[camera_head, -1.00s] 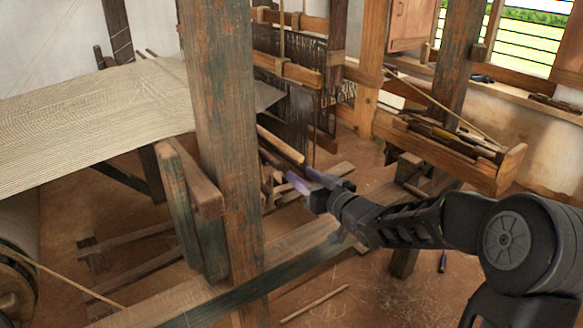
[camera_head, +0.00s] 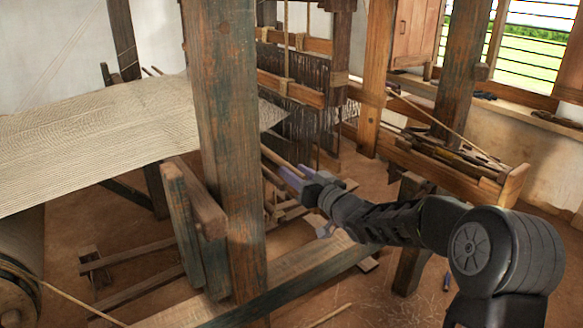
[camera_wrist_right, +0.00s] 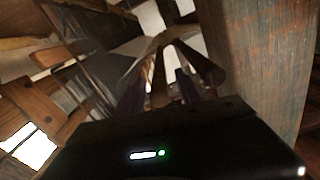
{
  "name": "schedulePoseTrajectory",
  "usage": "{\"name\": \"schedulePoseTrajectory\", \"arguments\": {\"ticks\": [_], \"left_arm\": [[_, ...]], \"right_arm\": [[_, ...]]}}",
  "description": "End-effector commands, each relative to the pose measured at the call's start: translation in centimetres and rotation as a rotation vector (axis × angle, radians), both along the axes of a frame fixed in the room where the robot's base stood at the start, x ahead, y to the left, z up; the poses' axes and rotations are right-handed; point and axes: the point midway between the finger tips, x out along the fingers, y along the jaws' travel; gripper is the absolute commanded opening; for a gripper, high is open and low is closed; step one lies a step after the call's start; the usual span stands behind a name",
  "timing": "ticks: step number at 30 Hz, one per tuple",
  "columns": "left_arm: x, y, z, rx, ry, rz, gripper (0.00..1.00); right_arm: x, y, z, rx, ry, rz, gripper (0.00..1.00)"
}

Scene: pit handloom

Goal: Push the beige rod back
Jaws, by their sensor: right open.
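The beige rod (camera_head: 281,161) lies at a slant beside the tall dark post, in front of the loom's hanging threads. My right gripper (camera_head: 291,178) is at the near end of the rod in the head view, its purple fingers overlapping that end. I cannot tell whether they touch it. In the right wrist view the two fingers (camera_wrist_right: 161,92) stand apart. A brown rod end (camera_wrist_right: 207,69) shows just beyond them there, dim and blurred. My left gripper is not in view.
The thick upright post (camera_head: 228,150) stands just left of my right gripper, and it fills the right of the wrist view (camera_wrist_right: 262,70). Woven cloth (camera_head: 95,135) stretches at the left. A wooden trough (camera_head: 450,162) with tools is at the right. The floor below is partly open.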

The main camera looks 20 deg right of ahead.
Motion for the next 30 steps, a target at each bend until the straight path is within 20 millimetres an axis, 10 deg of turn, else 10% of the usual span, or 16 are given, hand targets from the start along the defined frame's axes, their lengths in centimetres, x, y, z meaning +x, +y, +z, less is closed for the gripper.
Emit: {"name": "schedulePoseTrajectory", "arguments": {"ticks": [14,30], "left_arm": [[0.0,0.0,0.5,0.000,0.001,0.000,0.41],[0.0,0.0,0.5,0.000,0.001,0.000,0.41]], "right_arm": [[2.2,0.5,0.0,0.000,0.000,-0.001,0.41],[2.1,0.5,0.0,0.000,0.000,-0.001,0.00]]}}
